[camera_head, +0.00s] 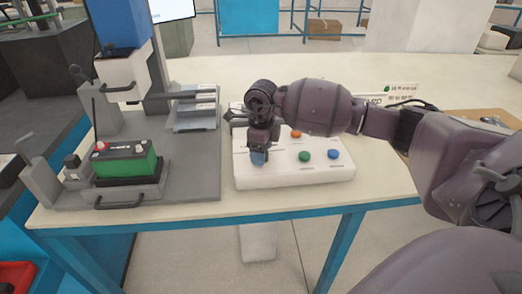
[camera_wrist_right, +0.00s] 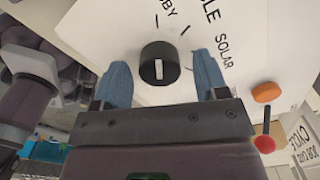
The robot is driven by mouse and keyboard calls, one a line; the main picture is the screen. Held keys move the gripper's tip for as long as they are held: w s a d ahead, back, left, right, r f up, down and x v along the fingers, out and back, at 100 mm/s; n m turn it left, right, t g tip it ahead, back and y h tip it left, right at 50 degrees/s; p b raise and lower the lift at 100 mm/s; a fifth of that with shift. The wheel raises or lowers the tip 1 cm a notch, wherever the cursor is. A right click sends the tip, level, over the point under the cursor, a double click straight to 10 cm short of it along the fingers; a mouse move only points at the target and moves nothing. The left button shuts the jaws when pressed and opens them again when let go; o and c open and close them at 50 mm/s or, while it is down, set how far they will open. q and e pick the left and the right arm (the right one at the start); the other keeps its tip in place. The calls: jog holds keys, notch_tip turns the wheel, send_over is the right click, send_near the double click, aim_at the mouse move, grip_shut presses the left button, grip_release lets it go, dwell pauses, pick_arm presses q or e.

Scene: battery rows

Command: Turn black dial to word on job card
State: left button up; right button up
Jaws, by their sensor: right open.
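The black dial (camera_wrist_right: 159,65) sits on the white panel (camera_head: 300,177), with a white pointer line running nearly upright in the right wrist view. Printed beside it are a word ending in "BY", one ending in "LE", and "SOLAR". My right gripper (camera_head: 259,158) is over the panel's left part. In the wrist view its blue fingers (camera_wrist_right: 162,82) are open, one on each side of the dial, with visible gaps. The job card (camera_wrist_right: 303,138) reads "CYCLE". In the head view my gripper hides the dial. My left gripper is not in view.
The panel carries orange (camera_head: 296,134), green (camera_head: 304,155) and blue (camera_head: 334,154) buttons. A red-knobbed lever (camera_wrist_right: 265,144) shows in the wrist view. A green battery (camera_head: 125,163) sits on a grey fixture to the left. The table's front strip is clear.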

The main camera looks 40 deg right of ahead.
jog(key=shift+c, duration=0.5)
jog(key=c, duration=0.8)
jog(key=shift+r+m, duration=0.1)
jog(key=shift+m, duration=0.3)
jog(key=m+p, duration=0.2)
jog(key=m, duration=0.1)
jog(key=shift+r+m, duration=0.1)
jog(key=shift+m, duration=0.2)
jog(key=shift+m+p, duration=0.45)
jog(key=shift+m, duration=0.25)
jog(key=shift+m+p, duration=0.4)
jog(key=shift+m, duration=0.3)
jog(key=shift+f+m, duration=0.2)
jog(key=shift+m, duration=0.2)
